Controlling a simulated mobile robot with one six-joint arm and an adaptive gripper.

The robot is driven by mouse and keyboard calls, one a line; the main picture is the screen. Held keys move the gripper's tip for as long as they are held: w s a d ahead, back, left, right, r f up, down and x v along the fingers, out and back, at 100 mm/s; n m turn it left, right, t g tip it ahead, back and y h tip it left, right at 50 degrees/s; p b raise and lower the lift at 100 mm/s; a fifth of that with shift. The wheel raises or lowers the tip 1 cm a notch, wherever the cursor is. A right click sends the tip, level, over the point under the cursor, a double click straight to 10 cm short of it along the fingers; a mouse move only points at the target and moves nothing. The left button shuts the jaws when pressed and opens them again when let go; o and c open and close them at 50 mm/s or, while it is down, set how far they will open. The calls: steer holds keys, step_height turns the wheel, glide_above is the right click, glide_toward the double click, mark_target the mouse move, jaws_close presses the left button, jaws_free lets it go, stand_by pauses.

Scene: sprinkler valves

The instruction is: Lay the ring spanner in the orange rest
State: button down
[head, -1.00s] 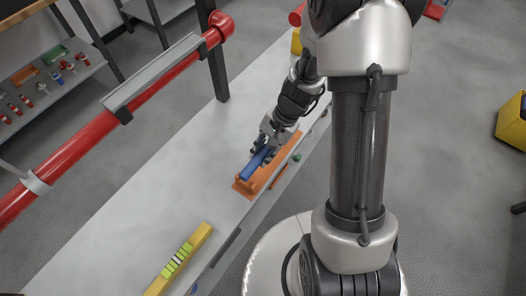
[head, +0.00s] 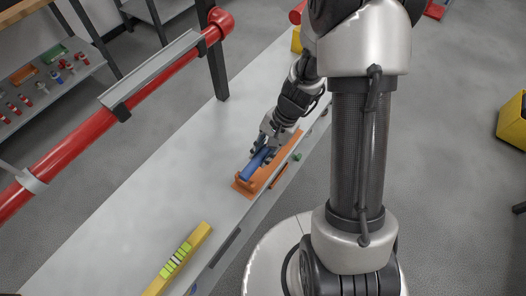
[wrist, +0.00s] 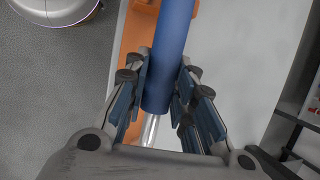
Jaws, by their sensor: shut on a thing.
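The ring spanner (head: 254,165) has a blue handle, and it also shows in the wrist view (wrist: 168,55) with a bare metal shank below the handle. My gripper (head: 265,150) is shut on the blue handle, with its finger pads on both sides of it in the wrist view (wrist: 160,95). The orange rest (head: 246,188) lies on the bench near its right edge, under the spanner, and part of it shows in the wrist view (wrist: 133,40). I cannot tell whether the spanner touches the rest. The ring end is hidden.
A yellow spirit level (head: 180,258) lies on the grey bench (head: 165,180) toward the near end. A red pipe (head: 70,150) runs along the bench's left side. The bench surface left of the rest is clear. Shelves (head: 40,90) with small fittings stand at the far left.

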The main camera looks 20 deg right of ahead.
steer(key=shift+f+b, duration=0.65)
steer(key=shift+f, duration=0.2)
steer(key=c, duration=1.3)
jaws_free()
steer(key=v, duration=1.2)
steer(key=shift+r, duration=0.1)
steer(key=s+a+r+n+t+h, duration=0.1)
steer(key=s+r+n, duration=0.2)
steer(key=s+r, duration=0.2)
steer(key=s+a+r+n+t+h, duration=0.2)
steer(key=s+r+n, duration=0.2)
steer(key=s+r, duration=0.1)
steer(key=s+a+r+n+t+h, duration=0.1)
steer(key=s+r+n+t, duration=0.1)
steer(key=s+r, duration=0.3)
steer(key=shift+s+a+r+n+h, duration=0.2)
steer(key=shift+r+n+h, duration=0.1)
steer(key=shift+r+n, duration=0.4)
